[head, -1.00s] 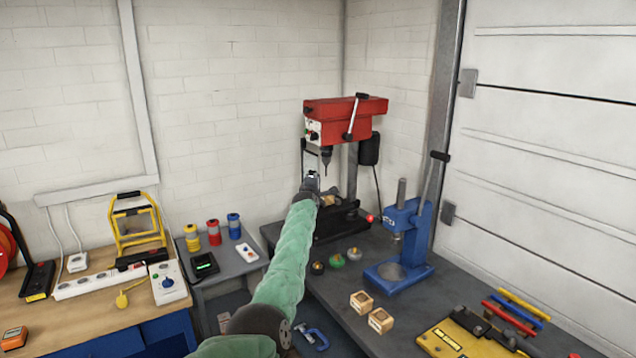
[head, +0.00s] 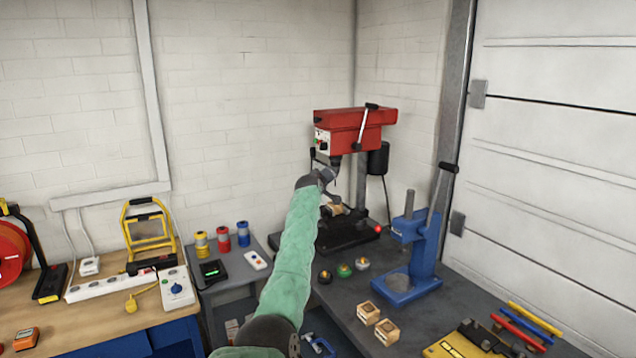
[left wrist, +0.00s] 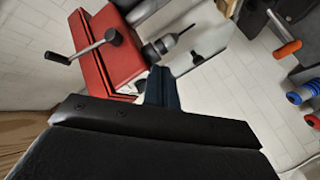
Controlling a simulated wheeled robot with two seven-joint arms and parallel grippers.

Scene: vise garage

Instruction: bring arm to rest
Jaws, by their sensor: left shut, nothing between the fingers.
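My left arm, in a green sleeve, reaches up from the bottom of the head view. My left gripper (head: 328,176) is at its end, in front of the red drill press (head: 345,130), and is small and partly hidden by the wrist there. In the left wrist view the gripper's dark fingers (left wrist: 161,86) are together and empty. The drill press's red head (left wrist: 103,48) and its chuck (left wrist: 166,44) lie just beyond them. I cannot tell whether the fingers touch the press. My right gripper is in neither view.
A blue arbor press (head: 412,255), small wooden blocks (head: 386,332) and coloured knobs (head: 344,270) stand on the dark bench at right. A small grey table (head: 236,270) holds coloured spools. A wooden bench (head: 90,325) with a power strip is at left.

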